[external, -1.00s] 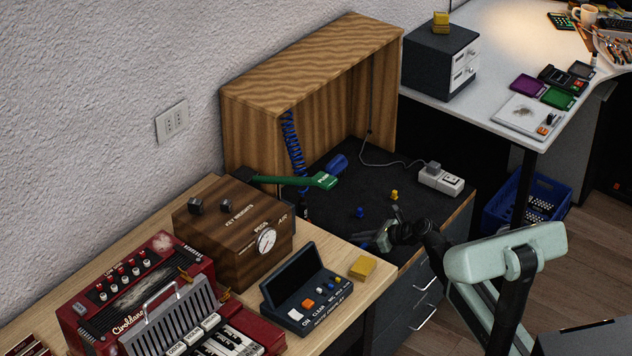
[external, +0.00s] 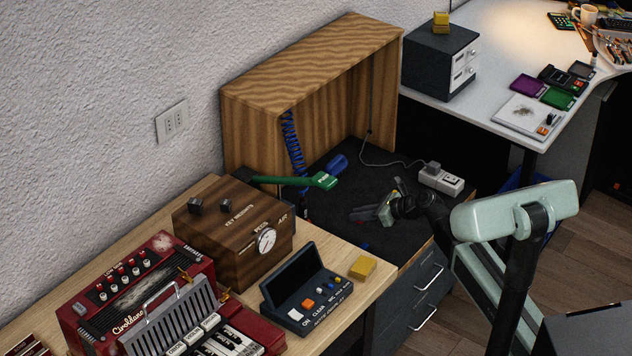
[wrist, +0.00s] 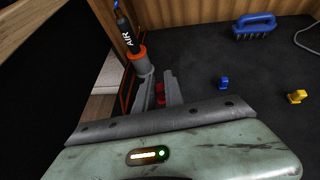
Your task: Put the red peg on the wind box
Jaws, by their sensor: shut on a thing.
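The red peg (wrist: 160,92) shows in the wrist view between the two grey fingers of my gripper (wrist: 158,84), which is shut on it. In the external view my gripper (external: 370,214) is over the black mat inside the wooden booth, and the peg cannot be made out there. The brown wooden box with a round gauge (external: 228,245), apparently the wind box, stands on the light wood bench to the left of my gripper, well apart from it. Its top carries two dark knobs or weights and printed labels.
In the wrist view a blue peg (wrist: 223,83), a yellow peg (wrist: 296,97) and a blue brush (wrist: 255,25) lie on the mat. A black AIR nozzle with an orange collar (wrist: 136,54) is close left of my fingers.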

